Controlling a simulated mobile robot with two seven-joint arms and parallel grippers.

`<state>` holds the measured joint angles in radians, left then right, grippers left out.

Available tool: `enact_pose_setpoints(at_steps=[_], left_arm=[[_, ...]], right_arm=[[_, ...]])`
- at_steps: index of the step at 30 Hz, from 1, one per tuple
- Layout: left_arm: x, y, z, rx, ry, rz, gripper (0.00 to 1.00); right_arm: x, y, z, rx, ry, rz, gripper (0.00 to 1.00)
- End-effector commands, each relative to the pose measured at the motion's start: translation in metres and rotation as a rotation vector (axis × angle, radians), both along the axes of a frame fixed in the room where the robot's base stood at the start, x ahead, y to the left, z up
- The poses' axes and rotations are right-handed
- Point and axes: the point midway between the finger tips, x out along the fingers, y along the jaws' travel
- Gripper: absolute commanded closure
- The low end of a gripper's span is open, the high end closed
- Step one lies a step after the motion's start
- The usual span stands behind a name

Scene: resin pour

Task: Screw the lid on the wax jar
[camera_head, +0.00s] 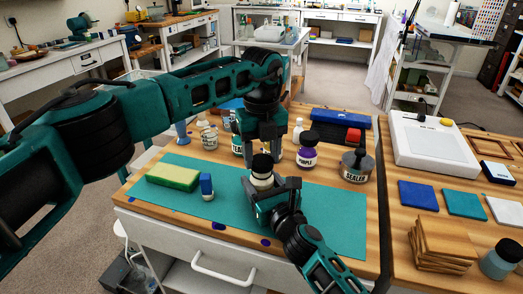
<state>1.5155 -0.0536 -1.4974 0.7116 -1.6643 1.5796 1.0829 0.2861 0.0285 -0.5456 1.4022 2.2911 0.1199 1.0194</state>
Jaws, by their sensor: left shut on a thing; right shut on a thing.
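The wax jar (261,181) is a small pale jar above the teal mat, near the middle of the table. Its black lid (262,162) is at the jar's mouth; I cannot tell whether the threads are engaged. My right gripper (268,190) comes in from the lower right and is shut on the jar's body, hiding its lower part. My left gripper (262,150) points down from above and is shut on the lid. Its fingertips are partly hard to make out.
A yellow-green sponge (172,177) and a blue block-topped bottle (206,187) stand left on the teal mat (330,215). A purple jar (307,152) and a sealer jar (356,166) stand behind right. The mat's right part is clear.

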Motion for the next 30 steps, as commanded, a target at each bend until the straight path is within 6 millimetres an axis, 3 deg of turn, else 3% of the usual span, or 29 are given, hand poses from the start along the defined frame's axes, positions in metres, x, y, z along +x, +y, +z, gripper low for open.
enact_pose_setpoints(at_steps=[29,30], left_arm=[[0.0,0.0,-0.012,0.0,0.001,0.0,0.75],[0.0,0.0,-0.011,0.0,0.001,0.0,0.75]], right_arm=[[0.0,0.0,-0.001,0.0,0.001,0.0,0.93],[0.0,0.0,-0.001,0.0,0.001,0.0,1.0]])
